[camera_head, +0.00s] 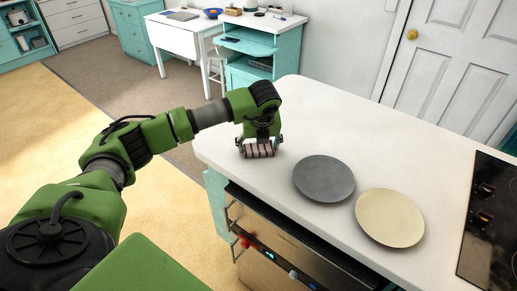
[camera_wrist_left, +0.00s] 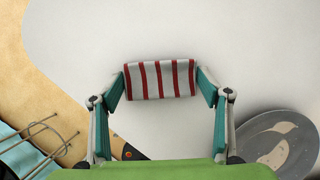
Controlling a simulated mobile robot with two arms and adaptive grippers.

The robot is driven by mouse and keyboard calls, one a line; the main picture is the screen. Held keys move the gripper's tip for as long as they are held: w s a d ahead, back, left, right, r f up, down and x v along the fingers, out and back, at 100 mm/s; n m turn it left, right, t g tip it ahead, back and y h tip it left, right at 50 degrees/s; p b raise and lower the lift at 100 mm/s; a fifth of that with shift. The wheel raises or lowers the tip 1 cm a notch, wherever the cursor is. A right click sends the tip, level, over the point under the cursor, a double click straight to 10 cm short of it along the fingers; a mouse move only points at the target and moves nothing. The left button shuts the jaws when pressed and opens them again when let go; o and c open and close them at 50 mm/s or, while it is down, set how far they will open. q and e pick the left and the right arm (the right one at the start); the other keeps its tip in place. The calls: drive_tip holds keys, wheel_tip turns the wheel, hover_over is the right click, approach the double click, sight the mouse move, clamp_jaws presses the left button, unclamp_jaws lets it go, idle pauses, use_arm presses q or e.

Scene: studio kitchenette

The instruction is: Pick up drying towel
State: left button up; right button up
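The drying towel (camera_head: 258,149) is a small roll with red and whitish stripes. It lies on the white counter near its left end. It also shows in the left wrist view (camera_wrist_left: 160,80), between the fingertips. My left gripper (camera_head: 259,143) is down at the towel with its fingers spread wide, one at each end of the roll. In the left wrist view my left gripper (camera_wrist_left: 160,76) shows narrow gaps beside the roll's lower edge; firm contact at the tips cannot be made out. My right gripper is not in view.
A grey plate (camera_head: 323,178) and a cream plate (camera_head: 390,217) lie on the counter (camera_head: 330,118) to the right of the towel. A black cooktop (camera_head: 490,225) is at the far right. An oven (camera_head: 285,250) is below the counter's front edge. The counter behind the towel is clear.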

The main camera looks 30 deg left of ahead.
use_arm(q)
drive_tip(key=shift+r, duration=0.1)
drive_tip(key=shift+c, duration=0.2)
drive_tip(key=shift+r+b, duration=0.55)
drive_tip(key=shift+b, duration=0.05)
drive_tip(key=s+d+r+b, duration=0.2)
drive_tip(key=s+d+r, duration=0.5)
drive_tip(key=s+r, duration=0.4)
drive_tip(key=shift+s+d+r+b, duration=0.15)
drive_tip(key=shift+s+r+b, duration=0.25)
drive_tip(key=shift+s, duration=0.1)
